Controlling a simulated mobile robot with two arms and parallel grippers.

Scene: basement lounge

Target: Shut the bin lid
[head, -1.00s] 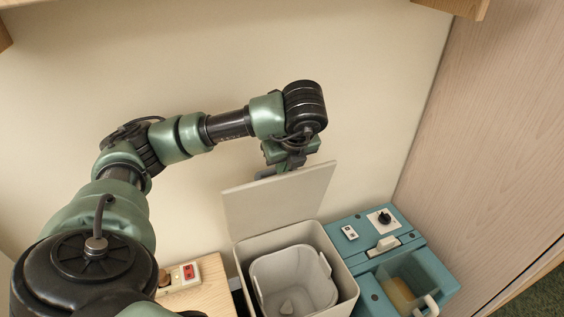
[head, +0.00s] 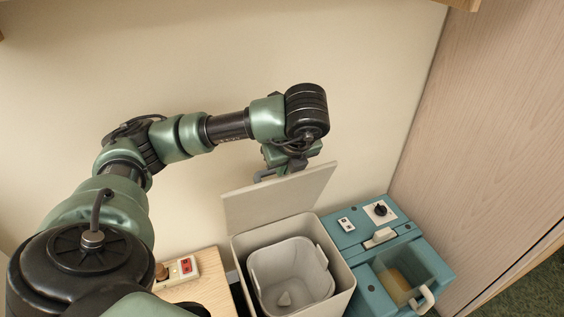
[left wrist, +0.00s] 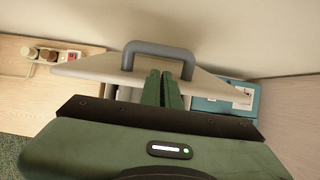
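The bin (head: 345,272) is an open beige box with a grey inner bucket (head: 318,283) in it. Its flat lid (head: 275,202) stands raised at the back, tilted up toward the wall. My left gripper (head: 287,168) is behind the lid's top edge, its fingertips hidden there in the head view. In the left wrist view the two green fingers (left wrist: 163,88) lie close together, shut, with nothing seen between them. They point at the lid (left wrist: 105,70), by its grey loop handle (left wrist: 158,48). I cannot tell whether they touch it. My right gripper is not in view.
A teal mop-bucket-like unit (head: 365,232) with a knob and a clear bin stands right beside the bin. A wooden surface (head: 208,288) with a small switch panel (head: 178,273) is at the left. The wall is close behind; a wood panel (head: 500,110) rises at the right.

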